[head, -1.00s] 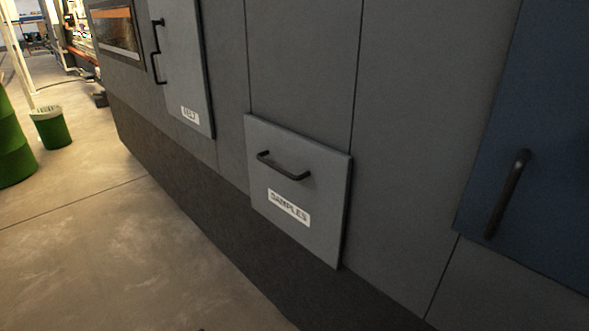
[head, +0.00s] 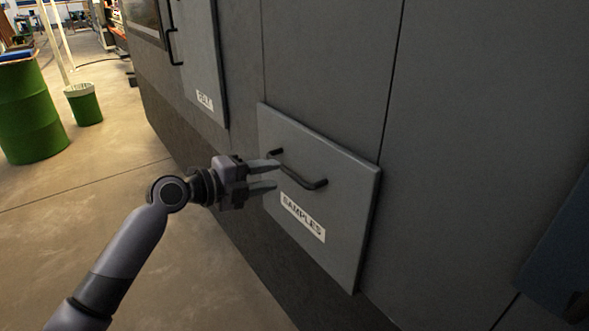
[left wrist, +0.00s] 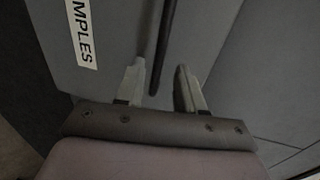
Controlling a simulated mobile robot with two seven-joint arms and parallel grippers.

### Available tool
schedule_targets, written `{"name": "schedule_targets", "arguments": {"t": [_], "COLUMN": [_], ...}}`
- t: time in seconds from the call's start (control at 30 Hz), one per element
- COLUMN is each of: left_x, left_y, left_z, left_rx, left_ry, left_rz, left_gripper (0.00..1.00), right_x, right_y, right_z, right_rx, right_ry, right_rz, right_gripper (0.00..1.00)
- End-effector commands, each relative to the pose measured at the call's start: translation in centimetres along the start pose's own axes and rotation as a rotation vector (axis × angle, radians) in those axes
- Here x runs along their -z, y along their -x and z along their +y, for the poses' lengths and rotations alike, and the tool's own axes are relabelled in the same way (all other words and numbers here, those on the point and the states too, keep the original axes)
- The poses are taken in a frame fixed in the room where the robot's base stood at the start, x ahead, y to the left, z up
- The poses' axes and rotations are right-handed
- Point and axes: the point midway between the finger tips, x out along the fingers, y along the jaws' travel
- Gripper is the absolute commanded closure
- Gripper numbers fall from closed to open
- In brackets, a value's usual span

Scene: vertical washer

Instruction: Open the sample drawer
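The sample drawer (head: 335,220) is a grey square panel low on the machine, labelled SAMPLES (head: 303,217), with a black bar handle (head: 300,172) near its top. It looks closed. My left gripper (head: 277,176) is open in front of the handle's left part, its two fingers apart and pointing at the panel. In the left wrist view the handle (left wrist: 162,50) runs lengthwise ahead of the gap between the open fingers (left wrist: 160,82); whether it lies between the tips is hard to tell. My right gripper is not in view.
A taller grey panel labelled BELT (head: 205,99) with a black handle is up and left. A blue panel (head: 560,250) is at the right edge. A green barrel (head: 32,115) and green bin (head: 85,105) stand on the open floor (head: 95,215) at left.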

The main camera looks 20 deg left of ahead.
Motion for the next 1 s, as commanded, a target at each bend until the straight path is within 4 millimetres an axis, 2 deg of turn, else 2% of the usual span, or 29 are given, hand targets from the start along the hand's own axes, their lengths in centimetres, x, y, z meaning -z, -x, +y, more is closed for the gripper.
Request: {"name": "schedule_targets", "arguments": {"t": [0.2, 0.4, 0.6, 0.87, 0.9, 0.97, 1.0], "left_x": [0.1, 0.1, 0.1, 0.1, 0.1, 0.1, 0.1], "left_y": [-3.1, -5.2, -6.1, -6.1, -6.1, -6.1, -6.1], "left_z": [-0.2, -0.1, 0.0, 0.0, 0.0, 0.0, 0.0], "left_rx": [0.002, 0.001, 0.0, -0.001, -0.001, -0.001, -0.001], "left_ry": [0.005, 0.004, 0.001, 0.001, 0.001, 0.001, 0.001], "left_rz": [0.002, 0.0, 0.0, 0.0, 0.0, -0.001, -0.001], "left_gripper": [0.62, 0.62, 0.62, 0.62, 0.75, 0.95, 1.0], "right_x": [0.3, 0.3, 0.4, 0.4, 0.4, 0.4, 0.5], "right_y": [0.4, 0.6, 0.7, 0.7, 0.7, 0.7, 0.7], "right_z": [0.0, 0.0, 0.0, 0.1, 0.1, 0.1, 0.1], "right_rx": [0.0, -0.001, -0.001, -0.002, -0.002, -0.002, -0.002], "right_ry": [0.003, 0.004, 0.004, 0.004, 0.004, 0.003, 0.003], "right_rz": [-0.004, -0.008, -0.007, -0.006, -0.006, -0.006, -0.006], "right_gripper": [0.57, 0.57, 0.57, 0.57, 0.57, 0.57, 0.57]}}
